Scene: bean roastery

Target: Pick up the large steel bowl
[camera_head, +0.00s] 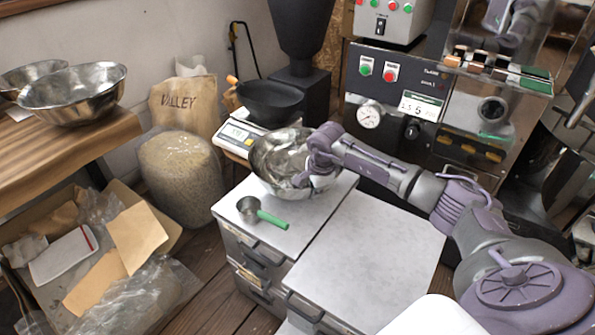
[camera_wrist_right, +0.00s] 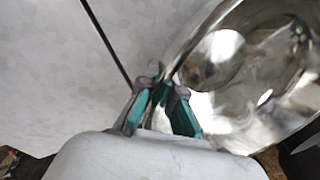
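The large steel bowl (camera_head: 268,158) is shiny and sits at the back of the grey cabinet top, beside the scale. It looks tilted; whether its base touches the top is unclear. My right gripper (camera_head: 308,172) reaches it from the right, at its near right rim. In the wrist view, the bowl (camera_wrist_right: 235,100) fills the right side, and its rim runs down between the green-padded fingers of my right gripper (camera_wrist_right: 162,97), which look closed on it. My left gripper is not in view.
A green-handled scoop (camera_head: 250,210) lies in front of the bowl. A scale (camera_head: 237,136) with a black pan stands behind left. Two other steel bowls, including one at the front (camera_head: 75,95), are on the wooden table (camera_head: 60,150). The right cabinet top (camera_head: 370,250) is clear. The roaster (camera_head: 400,95) stands behind.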

